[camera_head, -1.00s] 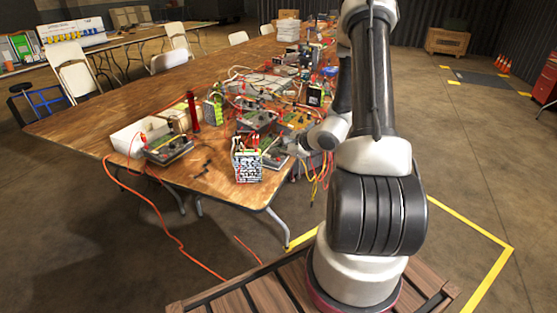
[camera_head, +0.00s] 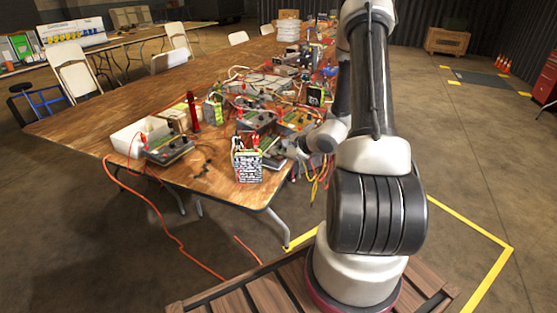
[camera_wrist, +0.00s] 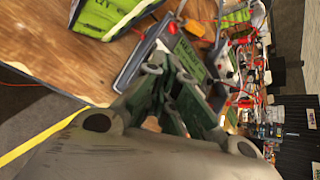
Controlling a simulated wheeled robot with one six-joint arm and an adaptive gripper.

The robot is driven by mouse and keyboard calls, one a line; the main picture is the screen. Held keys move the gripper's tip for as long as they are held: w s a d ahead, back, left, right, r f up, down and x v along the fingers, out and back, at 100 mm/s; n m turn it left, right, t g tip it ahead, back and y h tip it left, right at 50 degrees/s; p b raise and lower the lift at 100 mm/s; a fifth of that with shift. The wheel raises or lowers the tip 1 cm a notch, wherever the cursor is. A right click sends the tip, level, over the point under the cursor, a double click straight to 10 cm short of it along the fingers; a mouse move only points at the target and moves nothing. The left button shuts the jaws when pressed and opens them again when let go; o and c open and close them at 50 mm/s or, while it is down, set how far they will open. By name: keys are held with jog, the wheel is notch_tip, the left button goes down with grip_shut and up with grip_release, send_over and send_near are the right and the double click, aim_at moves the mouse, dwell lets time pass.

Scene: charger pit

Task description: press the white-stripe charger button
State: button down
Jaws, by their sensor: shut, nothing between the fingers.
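Several grey chargers stand on the wooden table, and I cannot tell a white stripe or a button on any of them. One charger (camera_head: 273,158) at the front right edge is partly hidden by my gripper (camera_head: 286,151). In the wrist view a grey charger with a green label (camera_wrist: 189,57) lies just beyond my gripper (camera_wrist: 180,88). My fingers are shut and empty, low over that charger and overlapping its near side. I cannot tell whether they touch it. Other chargers are at the front left (camera_head: 168,148) and further back (camera_head: 256,121).
A black-and-white patterned battery (camera_head: 247,168) with red clips stands left of my gripper. A white bin (camera_head: 140,134) and a red bottle-like object (camera_head: 193,112) stand further left. Red and yellow cables (camera_head: 318,178) hang at the right edge.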

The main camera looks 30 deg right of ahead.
aim_at(281, 163)
jog(key=shift+f, duration=0.25)
jog(key=shift+r, duration=0.1)
dwell(0.4)
jog(key=shift+s+d+r, duration=0.1)
jog(key=shift+r, duration=0.6)
jog(key=shift+r, duration=0.1)
jog(key=shift+s+d+r, duration=0.15)
jog(key=shift+s+r, duration=0.05)
jog(key=shift+r, duration=1)
jog(key=shift+s+d+r, duration=0.1)
jog(key=shift+s+r, duration=0.05)
jog(key=shift+r, duration=1)
